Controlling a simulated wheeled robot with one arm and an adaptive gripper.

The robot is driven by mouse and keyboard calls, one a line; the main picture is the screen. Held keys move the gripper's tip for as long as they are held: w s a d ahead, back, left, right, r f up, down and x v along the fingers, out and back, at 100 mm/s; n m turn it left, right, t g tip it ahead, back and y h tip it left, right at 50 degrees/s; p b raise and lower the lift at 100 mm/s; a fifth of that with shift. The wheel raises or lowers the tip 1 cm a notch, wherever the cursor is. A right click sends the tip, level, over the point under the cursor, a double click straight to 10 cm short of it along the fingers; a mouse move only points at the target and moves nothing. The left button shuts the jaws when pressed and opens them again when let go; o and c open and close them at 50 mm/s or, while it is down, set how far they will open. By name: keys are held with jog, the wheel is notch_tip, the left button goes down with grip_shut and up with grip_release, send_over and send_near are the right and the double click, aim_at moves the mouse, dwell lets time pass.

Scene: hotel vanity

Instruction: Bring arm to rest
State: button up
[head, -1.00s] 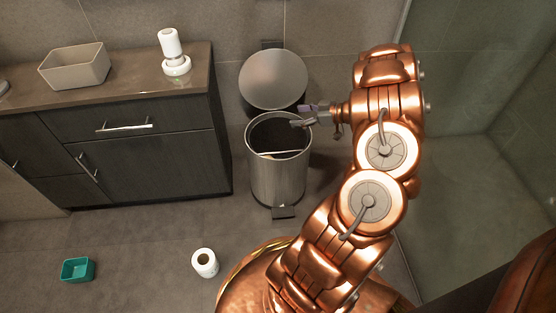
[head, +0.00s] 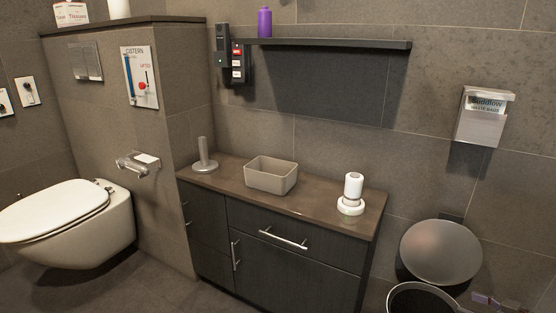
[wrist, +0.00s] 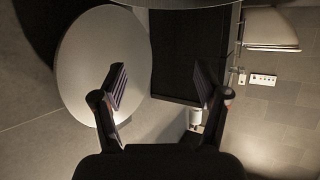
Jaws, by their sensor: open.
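My gripper (wrist: 162,85) is open in the wrist view, its two dark fingers wide apart with nothing between them. In the head view only its tip (head: 495,300) shows at the lower right edge, next to the metal bin (head: 392,296). The bin's raised round lid (head: 440,252) stands behind its open rim. A large pale disc, which looks like this lid, shows beyond the left finger in the wrist view (wrist: 85,65). The rest of my arm is outside the head view.
A vanity counter (head: 225,185) holds a beige box (head: 271,176), a white dispenser (head: 352,196) and a grey upright holder (head: 203,158). A dark shelf (head: 330,43) and a wall dispenser (head: 483,118) are above. A toilet (head: 70,225) is at the left.

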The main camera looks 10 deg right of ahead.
jog(key=w+d+r+h+p, duration=0.2)
jog(key=w+r+h+p, duration=0.1)
jog(key=r, duration=0.4)
jog(key=w+d+r+m+g+h+p, duration=0.1)
jog(key=w+d+r+h+p, duration=0.2)
jog(key=r, duration=0.4)
jog(key=w+d+r+h+p, duration=0.2)
jog(key=w+r+h+p, duration=0.15)
jog(key=r, duration=0.35)
jog(key=s+a+r+m+g+h+p, duration=0.1)
jog(key=a+r+m+g+h+p, duration=0.3)
jog(key=r, duration=0.7)
jog(key=s+a+r+p, duration=0.1)
jog(key=r+p, duration=0.5)
jog(key=r, duration=0.4)
jog(key=s+a+r+g+y+p, duration=0.2)
jog(key=s+a+p, duration=0.4)
jog(key=s+a, duration=0.4)
jog(key=s+a+r+g+y+p, duration=0.3)
jog(key=s+a+r+p, duration=0.3)
jog(key=a, duration=1.3)
jog(key=s+a+r+g+y+p, duration=0.3)
jog(key=s+a+p, duration=0.3)
jog(key=s+a, duration=0.7)
jog(key=shift+s+a+r+g, duration=0.4)
jog(key=shift+a+r, duration=0.15)
jog(key=shift+a, duration=0.25)
jog(key=shift+s+a, duration=0.2)
jog(key=shift+c, duration=0.3)
